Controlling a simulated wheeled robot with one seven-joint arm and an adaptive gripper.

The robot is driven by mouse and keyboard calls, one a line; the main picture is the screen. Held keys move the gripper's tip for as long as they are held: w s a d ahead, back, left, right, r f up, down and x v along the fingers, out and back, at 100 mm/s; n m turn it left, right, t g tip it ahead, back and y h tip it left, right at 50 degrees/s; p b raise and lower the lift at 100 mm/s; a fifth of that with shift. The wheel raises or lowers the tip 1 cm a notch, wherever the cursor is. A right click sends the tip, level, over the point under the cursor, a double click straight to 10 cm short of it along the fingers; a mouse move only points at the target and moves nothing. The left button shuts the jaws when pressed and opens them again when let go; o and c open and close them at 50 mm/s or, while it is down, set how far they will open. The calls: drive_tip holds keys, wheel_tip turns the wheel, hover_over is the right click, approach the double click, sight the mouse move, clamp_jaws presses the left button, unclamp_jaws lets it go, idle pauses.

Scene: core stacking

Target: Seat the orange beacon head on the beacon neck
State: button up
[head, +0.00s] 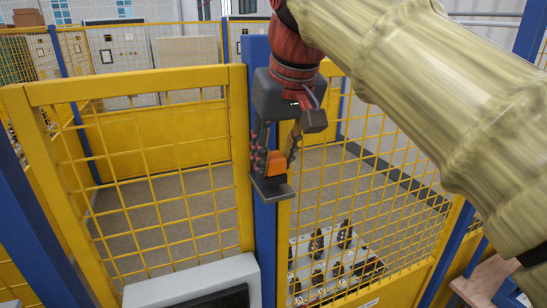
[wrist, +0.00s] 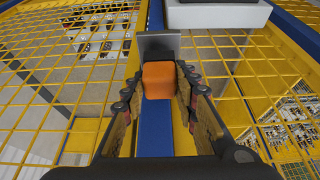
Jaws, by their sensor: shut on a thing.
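The orange beacon head (head: 275,167) is a small rounded block between the fingers of my gripper (head: 275,160). In the wrist view the beacon head (wrist: 158,80) sits between the two dark jointed fingers (wrist: 158,92). My gripper points down and is shut on it. A dark grey plate (head: 272,191) shows just below the head, in front of the blue post; it also shows beyond the head in the wrist view (wrist: 160,43). I cannot tell whether head and plate touch.
A blue post (head: 265,240) stands behind my gripper, with yellow mesh fence panels (head: 150,170) on both sides. A white console (head: 200,285) stands in front at the bottom. A pale board with several dark parts (head: 320,265) lies behind the right panel.

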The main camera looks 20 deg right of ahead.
drive_tip(key=shift+f+b, duration=0.4)
drive_tip(key=shift+f, duration=0.2)
drive_tip(key=o, duration=1.2)
drive_tip(key=v, duration=1.2)
drive_tip(key=shift+o, duration=0.6)
drive_tip(key=o, duration=0.8)
